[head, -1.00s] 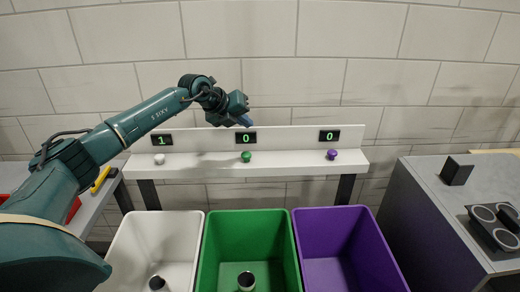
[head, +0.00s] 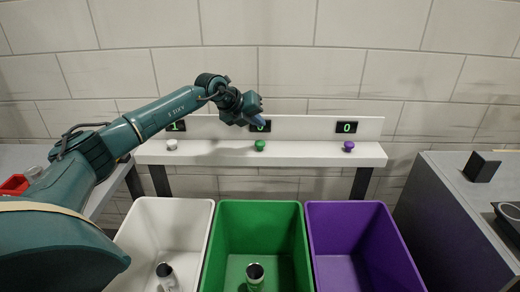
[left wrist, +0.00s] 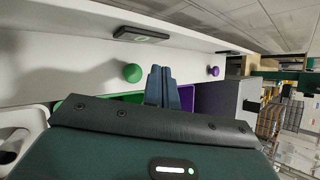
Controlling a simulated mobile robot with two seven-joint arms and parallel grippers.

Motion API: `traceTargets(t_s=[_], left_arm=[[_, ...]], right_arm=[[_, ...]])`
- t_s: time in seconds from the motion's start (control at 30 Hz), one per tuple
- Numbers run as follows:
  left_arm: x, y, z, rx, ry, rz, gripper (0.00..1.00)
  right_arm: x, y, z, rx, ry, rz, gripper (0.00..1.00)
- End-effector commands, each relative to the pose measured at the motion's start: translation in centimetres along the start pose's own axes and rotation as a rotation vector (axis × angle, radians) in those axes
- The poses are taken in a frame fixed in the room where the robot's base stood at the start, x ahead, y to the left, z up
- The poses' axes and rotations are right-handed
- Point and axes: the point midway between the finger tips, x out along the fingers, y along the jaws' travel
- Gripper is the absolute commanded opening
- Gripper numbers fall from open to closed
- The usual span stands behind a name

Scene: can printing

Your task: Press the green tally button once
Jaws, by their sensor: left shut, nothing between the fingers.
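The green button (head: 260,145) is a small round knob on the white shelf (head: 215,154), below the middle display (head: 266,127), which my gripper partly covers. My left gripper (head: 258,121) is shut and empty. In the head view its tips appear just above the green button, with a gap between. In the left wrist view the shut fingers (left wrist: 163,85) point towards the shelf, and the green button (left wrist: 132,72) is just left of them, apart. My right gripper is not in view.
A white button (head: 172,144) and a purple button (head: 348,146) flank the green one; the purple one's display (head: 347,128) reads 0. Below stand a white bin (head: 135,238), a green bin (head: 225,232) and a purple bin (head: 385,238). White and green bins hold cans.

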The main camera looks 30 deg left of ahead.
Motion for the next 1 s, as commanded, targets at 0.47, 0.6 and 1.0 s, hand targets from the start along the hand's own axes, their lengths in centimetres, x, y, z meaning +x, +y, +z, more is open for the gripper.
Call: traceTargets(t_s=[0.47, 0.6, 1.0], left_arm=[[2.4, 1.8, -1.7, -0.001, 0.0, 0.001, 0.0], [2.4, 1.8, -1.7, -0.001, 0.0, 0.001, 0.0], [2.4, 1.7, -1.7, -0.001, 0.0, 0.001, 0.0]], right_arm=[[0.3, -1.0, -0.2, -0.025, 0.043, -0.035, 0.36], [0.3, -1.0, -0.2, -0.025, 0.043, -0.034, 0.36], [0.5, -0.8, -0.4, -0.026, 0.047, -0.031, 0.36]])
